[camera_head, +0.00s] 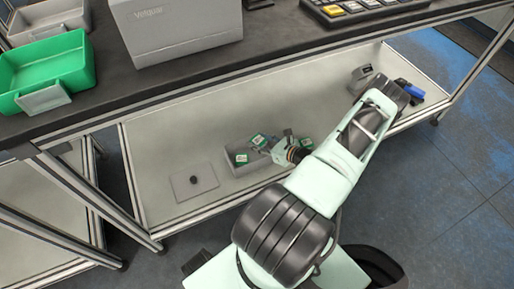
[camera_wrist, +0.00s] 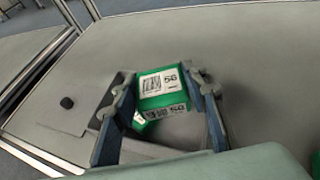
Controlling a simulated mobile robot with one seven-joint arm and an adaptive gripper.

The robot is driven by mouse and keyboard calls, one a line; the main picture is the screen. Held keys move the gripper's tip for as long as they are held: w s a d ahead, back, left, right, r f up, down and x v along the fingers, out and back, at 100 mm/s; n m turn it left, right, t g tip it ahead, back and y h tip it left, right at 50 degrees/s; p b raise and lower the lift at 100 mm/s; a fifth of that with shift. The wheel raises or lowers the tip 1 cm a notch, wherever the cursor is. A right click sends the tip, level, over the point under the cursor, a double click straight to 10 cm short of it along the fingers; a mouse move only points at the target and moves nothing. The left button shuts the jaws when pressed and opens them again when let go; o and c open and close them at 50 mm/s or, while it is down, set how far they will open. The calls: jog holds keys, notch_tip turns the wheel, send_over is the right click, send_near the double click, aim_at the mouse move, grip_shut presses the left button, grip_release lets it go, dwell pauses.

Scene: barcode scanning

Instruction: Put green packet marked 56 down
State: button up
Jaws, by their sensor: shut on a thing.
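The green packet marked 56 (camera_wrist: 163,86) has a white barcode label and is held between the two blue-lined fingers of my gripper (camera_wrist: 164,92) in the wrist view. In the head view the held packet appears to be the one (camera_head: 259,140) at my gripper's tips (camera_head: 268,146), over a grey bin (camera_head: 246,168) on the lower shelf. Another green packet (camera_head: 241,158) is at the bin's left end, and part of one shows below the held packet in the wrist view (camera_wrist: 138,123). A further green packet (camera_head: 306,143) lies right of my gripper, partly hidden.
A flat grey plate with a dark knob (camera_head: 193,181) lies left of the bin on the shelf (camera_head: 165,140). A small grey device (camera_head: 361,74) and a blue-handled item (camera_head: 409,89) are at the shelf's right end.

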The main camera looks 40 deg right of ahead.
jog(key=shift+w+d+f, duration=0.15)
jog(key=shift+w+f, duration=0.2)
jog(key=shift+f, duration=0.1)
jog(key=f, duration=0.1)
jog(key=f+b, duration=0.2)
jog(key=shift+w+f, duration=0.2)
jog(key=shift+w, duration=0.1)
jog(key=shift+f, duration=0.1)
jog(key=shift+f+b, duration=0.65)
jog(key=shift+b, duration=0.05)
jog(key=o, duration=1)
jog(key=shift+d, duration=0.1)
jog(key=shift+s, duration=0.1)
